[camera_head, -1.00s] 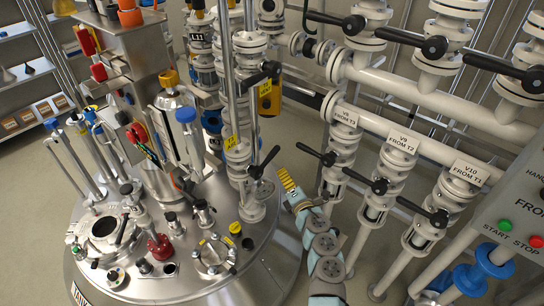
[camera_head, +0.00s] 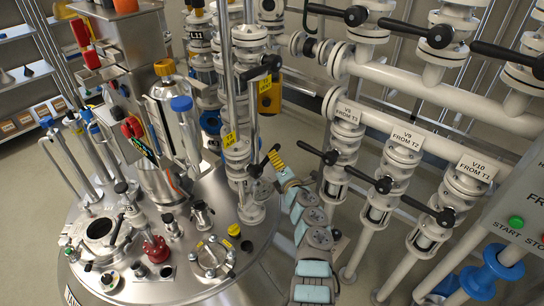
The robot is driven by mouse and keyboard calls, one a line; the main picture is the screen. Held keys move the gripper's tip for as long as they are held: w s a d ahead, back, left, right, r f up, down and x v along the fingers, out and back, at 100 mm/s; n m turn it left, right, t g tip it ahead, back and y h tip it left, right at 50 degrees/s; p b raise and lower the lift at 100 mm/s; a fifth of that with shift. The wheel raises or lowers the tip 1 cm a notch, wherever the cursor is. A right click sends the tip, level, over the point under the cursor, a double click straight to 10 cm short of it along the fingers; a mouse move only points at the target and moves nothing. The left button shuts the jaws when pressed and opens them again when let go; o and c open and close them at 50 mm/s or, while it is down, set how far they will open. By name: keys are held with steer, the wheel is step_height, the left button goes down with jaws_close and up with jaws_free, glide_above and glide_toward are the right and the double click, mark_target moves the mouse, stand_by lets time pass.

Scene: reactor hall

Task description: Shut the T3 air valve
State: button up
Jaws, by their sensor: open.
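My gripper (camera_head: 276,159), with yellow ribbed fingers on a grey and teal arm, is at the middle of the head view. It is open, and its fingertips are beside a black lever handle (camera_head: 256,170) on a white flanged valve stack (camera_head: 238,155) on the reactor lid. I cannot tell whether they touch. A small yellow tag (camera_head: 229,138) hangs on this stack; its text is too small to read surely. To the right, a white valve labelled as from T3 (camera_head: 345,142) has a black lever (camera_head: 318,154) pointing up-left. I see no label reading T3 air.
Valves from T2 (camera_head: 396,170) and from T1 (camera_head: 440,205) have black levers jutting left. A control panel (camera_head: 518,205) with a green start button is at right. The steel reactor lid (camera_head: 190,245) carries several fittings. Vertical pipes rise close to my gripper.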

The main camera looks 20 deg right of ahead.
steer(key=shift+w+b, duration=1.65)
steer(key=shift+w, duration=0.45)
steer(key=shift+r, duration=0.1)
steer(key=shift+a, duration=0.1)
jaws_close()
